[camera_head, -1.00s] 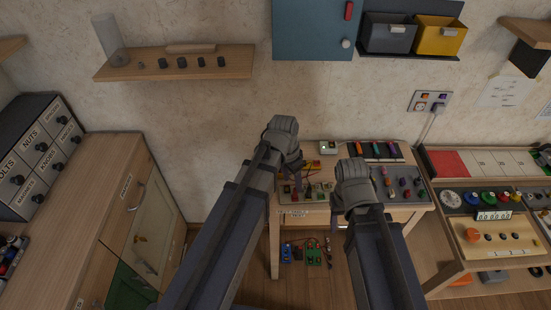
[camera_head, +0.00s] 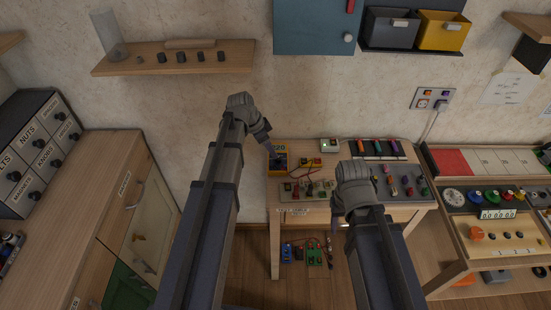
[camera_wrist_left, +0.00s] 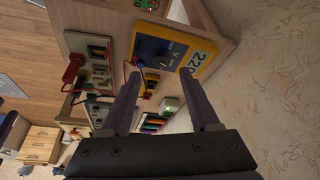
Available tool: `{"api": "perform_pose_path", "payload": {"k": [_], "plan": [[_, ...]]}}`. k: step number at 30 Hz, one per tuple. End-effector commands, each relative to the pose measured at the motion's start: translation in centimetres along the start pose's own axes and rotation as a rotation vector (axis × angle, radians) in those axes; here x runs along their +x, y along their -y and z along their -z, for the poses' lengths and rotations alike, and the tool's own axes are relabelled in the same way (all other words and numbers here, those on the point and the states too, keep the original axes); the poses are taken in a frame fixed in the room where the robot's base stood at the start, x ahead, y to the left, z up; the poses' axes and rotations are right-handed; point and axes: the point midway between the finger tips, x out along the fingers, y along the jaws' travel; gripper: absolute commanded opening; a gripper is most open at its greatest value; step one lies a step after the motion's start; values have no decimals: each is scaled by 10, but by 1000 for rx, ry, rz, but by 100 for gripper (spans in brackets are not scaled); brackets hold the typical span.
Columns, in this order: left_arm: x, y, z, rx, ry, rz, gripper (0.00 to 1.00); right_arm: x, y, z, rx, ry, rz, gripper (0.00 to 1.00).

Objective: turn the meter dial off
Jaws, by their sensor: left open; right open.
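The meter (camera_head: 278,168) is a yellow-framed box with a dark blue face and a lit display, at the back left of the small table. In the left wrist view the meter (camera_wrist_left: 172,48) lies beyond the fingertips, and its display shows digits.
The small table (camera_head: 310,217) also bears a board with red plugs (camera_head: 308,190), a small yellow block (camera_head: 312,162), a white box (camera_head: 330,145) and coloured pegs on a grey panel (camera_head: 405,182). A wall socket (camera_head: 432,99) is behind. The floor left of the table is clear.

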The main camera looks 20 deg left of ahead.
Motion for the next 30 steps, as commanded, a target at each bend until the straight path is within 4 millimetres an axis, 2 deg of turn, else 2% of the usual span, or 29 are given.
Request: {"api": "perform_pose_path", "payload": {"k": [1, 10, 14, 22, 30], "plan": [[12, 0, -2, 1, 0, 0, 62, 12, 1, 1, 0, 0, 0, 54], [50, 0, -2, 0, 1, 0, 62, 47, 4, 3, 0, 0, 0, 54], [56, 0, -1, 0, 1, 0, 62, 52, 5, 3, 0, 0, 0, 54], [56, 0, 0, -1, 1, 0, 62, 51, 5, 3, 0, 0, 0, 54], [56, 0, 0, -1, 1, 0, 31, 51, 5, 3, 0, 0, 0, 54]]}}
